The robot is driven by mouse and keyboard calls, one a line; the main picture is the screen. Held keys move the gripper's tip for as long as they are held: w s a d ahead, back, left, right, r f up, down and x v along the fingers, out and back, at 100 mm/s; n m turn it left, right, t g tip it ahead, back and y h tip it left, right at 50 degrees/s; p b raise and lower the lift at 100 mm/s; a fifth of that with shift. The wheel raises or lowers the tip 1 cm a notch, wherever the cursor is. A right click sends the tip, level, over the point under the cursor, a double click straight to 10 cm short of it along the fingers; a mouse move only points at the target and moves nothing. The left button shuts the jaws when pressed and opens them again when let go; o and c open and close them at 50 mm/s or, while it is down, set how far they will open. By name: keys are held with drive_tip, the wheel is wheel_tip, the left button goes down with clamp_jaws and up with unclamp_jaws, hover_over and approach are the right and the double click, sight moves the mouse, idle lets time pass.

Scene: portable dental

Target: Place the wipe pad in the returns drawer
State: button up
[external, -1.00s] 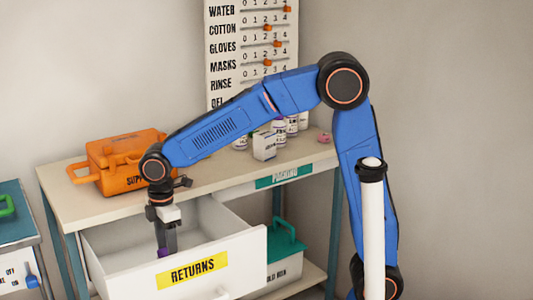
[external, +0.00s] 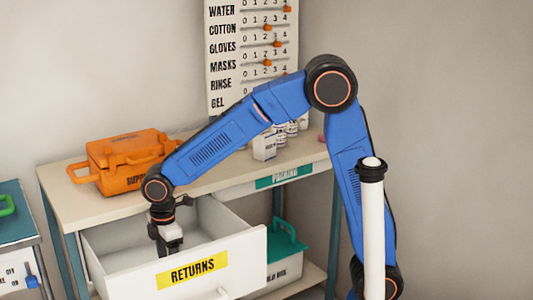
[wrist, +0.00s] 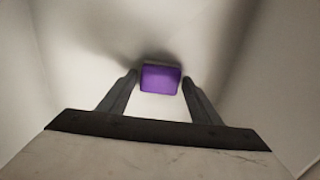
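The returns drawer (external: 247,248) is pulled open below the counter, with a white front and a yellow RETURNS label. My gripper (external: 166,248) points down inside it; its fingertips are hidden behind the drawer front in the external view. In the wrist view my gripper (wrist: 161,82) has its two dark fingers on either side of the purple wipe pad (wrist: 160,76), close against its edges. The pad appears held between the fingertips, low over the drawer's pale floor. Any gap beneath it cannot be judged.
An orange supply box (external: 125,160) stands on the counter (external: 85,205) above the drawer. Small white bottles and a carton (external: 264,146) stand farther right. A teal-lidded bin (external: 285,255) sits on the lower shelf. The drawer walls surround my gripper.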

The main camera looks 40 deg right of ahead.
drive_tip(key=shift+o, duration=0.2)
wheel_tip(320, 180, up, 12)
drive_tip(key=shift+r, duration=0.15)
idle(0.5)
idle(0.4)
drive_tip(key=w+d+r+m+t+y, duration=0.15)
drive_tip(key=d+m, duration=0.25)
drive_tip(key=d, duration=1)
drive_tip(key=s+d+r+m+h, duration=0.1)
drive_tip(key=d+r+m, duration=0.25)
drive_tip(key=d, duration=1.05)
drive_tip(key=s+d+f+m+t, duration=0.1)
drive_tip(key=s+d+f+m, duration=0.1)
drive_tip(key=s+d+m, duration=0.3)
drive_tip(key=s+d+f+m+t, duration=0.2)
drive_tip(key=s+d+m, duration=0.3)
drive_tip(key=d, duration=0.9)
drive_tip(key=shift+s+f, duration=0.6)
drive_tip(key=shift+s, duration=0.65)
drive_tip(key=shift+m, duration=0.25)
drive_tip(key=shift+c, duration=0.2)
